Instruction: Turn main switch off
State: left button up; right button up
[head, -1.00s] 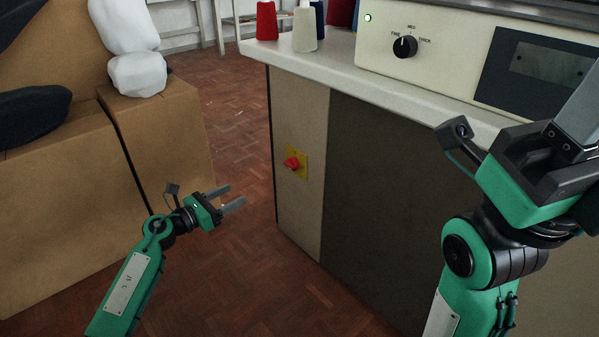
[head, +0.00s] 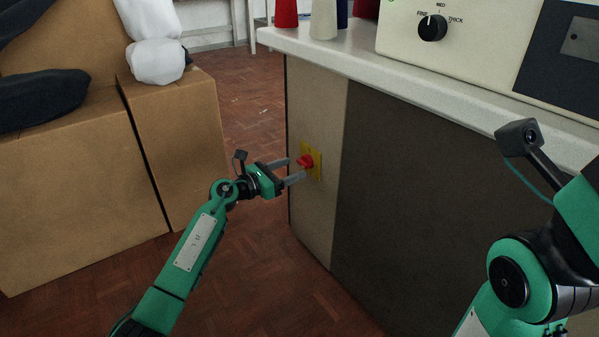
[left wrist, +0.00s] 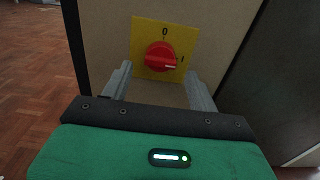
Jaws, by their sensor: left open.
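The main switch is a red rotary knob (head: 305,161) on a yellow plate (head: 317,166), set on the side panel of the machine cabinet. In the left wrist view the red knob (left wrist: 160,57) has its white mark pointing right toward "I", with "0" printed at the top of the plate (left wrist: 142,32). My left gripper (head: 297,169) is open, with its fingers close to the knob, one on either side in the left wrist view (left wrist: 160,82). Contact with the knob is not clear. My right arm shows at the right edge, but its fingers are out of the picture.
A cream control box (head: 470,30) with a black dial (head: 432,27) stands on the white worktop (head: 400,80). Thread cones (head: 324,20) stand at the worktop's far end. Cardboard boxes (head: 80,190) with bundles stand at the left. Brick-coloured floor lies clear between.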

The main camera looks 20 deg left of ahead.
aim_at(301, 165)
pick_arm(q)
jog(key=shift+b+x, duration=0.65)
jog(key=shift+x, duration=1.2)
jog(key=shift+c, duration=0.2)
jog(key=c, duration=0.9)
